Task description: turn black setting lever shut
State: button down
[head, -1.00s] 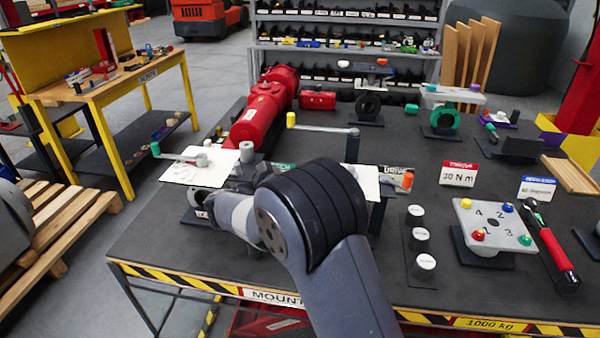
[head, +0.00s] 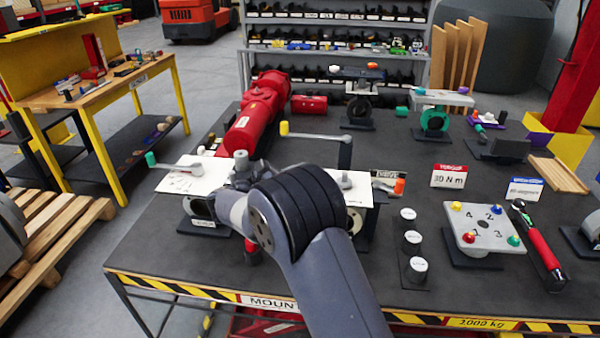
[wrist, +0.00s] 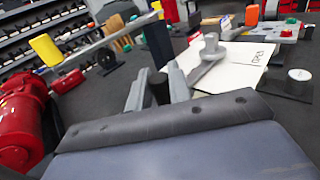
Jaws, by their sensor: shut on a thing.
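In the wrist view the two grey fingers of my gripper (wrist: 160,78) are closed on a dark upright piece (wrist: 158,90), which looks like the end of the black setting lever. Only its top shows, so I cannot tell the lever's angle. In the head view my arm's wrist hides the gripper and the lever, near the middle of the valve bench. Just behind stands a crank with a yellow handle (head: 284,128) on a black post (head: 345,155); its yellow handle is also in the wrist view (wrist: 46,49).
A green-handled crank (head: 150,158) lies over a white card at left. An orange-handled lever (head: 399,186) is at right. A red actuator (head: 257,110) stands behind. White-capped posts (head: 412,240) and a numbered plate (head: 482,225) are at right.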

jog(key=shift+r, duration=0.1)
jog(key=c, duration=1.4)
grip_release()
jog(key=shift+w, duration=0.1)
jog(key=shift+o, duration=0.2)
jog(key=b+v, duration=0.2)
jog(key=v, duration=0.8)
jog(key=shift+s+a, duration=0.2)
jog(key=shift+a, duration=0.15)
jog(key=shift+d, duration=0.1)
